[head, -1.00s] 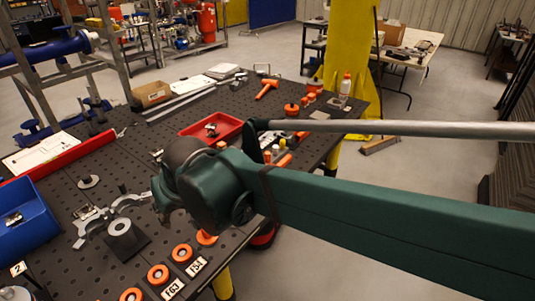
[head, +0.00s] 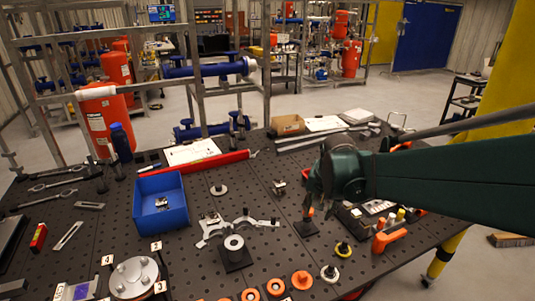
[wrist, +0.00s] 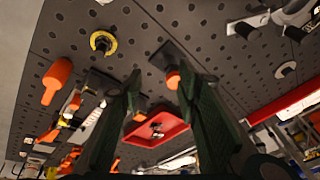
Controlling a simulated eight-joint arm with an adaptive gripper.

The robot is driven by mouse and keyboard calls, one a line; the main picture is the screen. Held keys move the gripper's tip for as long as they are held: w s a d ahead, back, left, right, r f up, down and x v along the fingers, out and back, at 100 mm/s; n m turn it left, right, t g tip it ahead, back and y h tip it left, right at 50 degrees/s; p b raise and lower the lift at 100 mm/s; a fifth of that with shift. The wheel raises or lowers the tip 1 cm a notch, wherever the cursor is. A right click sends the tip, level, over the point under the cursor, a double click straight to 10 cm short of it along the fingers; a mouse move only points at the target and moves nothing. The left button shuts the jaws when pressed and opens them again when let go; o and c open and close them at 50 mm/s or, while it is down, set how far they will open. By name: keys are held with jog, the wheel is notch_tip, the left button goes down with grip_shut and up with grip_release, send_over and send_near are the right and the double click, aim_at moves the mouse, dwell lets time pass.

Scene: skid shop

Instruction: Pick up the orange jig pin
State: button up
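An orange pin (wrist: 172,79), which looks like the jig pin, stands at a small dark plate (wrist: 168,56) in the wrist view. In the head view the dark plate (head: 306,229) lies on the bench, with a bit of orange (head: 310,212) just above it, partly covered by my gripper. My gripper (wrist: 158,88) is open and empty, its two dark green fingers spread. The pin shows between the fingers, closer to the right one. I cannot tell whether a finger touches it. In the head view my gripper (head: 313,200) is above the plate.
A ring block (head: 234,243) and a silver forked bracket (head: 225,226) are left of the plate. A red tray (wrist: 157,133), a blue bin (head: 160,205) and orange rings (head: 302,280) are also on the bench.

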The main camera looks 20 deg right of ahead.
jog(key=d+f+m+g+p, duration=0.15)
jog(key=d+m+p, duration=0.45)
jog(key=d, duration=0.9)
jog(key=m+g+y+p, duration=0.15)
jog(key=m+p, duration=0.25)
jog(key=p, duration=0.4)
send_over(383, 219)
jog(key=shift+w+f, duration=0.15)
jog(key=shift+f, duration=2.25)
jog(key=shift+f, duration=0.1)
jog(key=shift+f, duration=1.2)
jog(key=shift+f, duration=0.1)
jog(key=shift+s+a+f+p, duration=0.1)
jog(key=shift+f+p, duration=0.25)
jog(key=shift+f, duration=0.9)
jog(key=shift+s+a+f+p, duration=0.1)
jog(key=shift+f+p, duration=0.2)
jog(key=shift+f, duration=0.95)
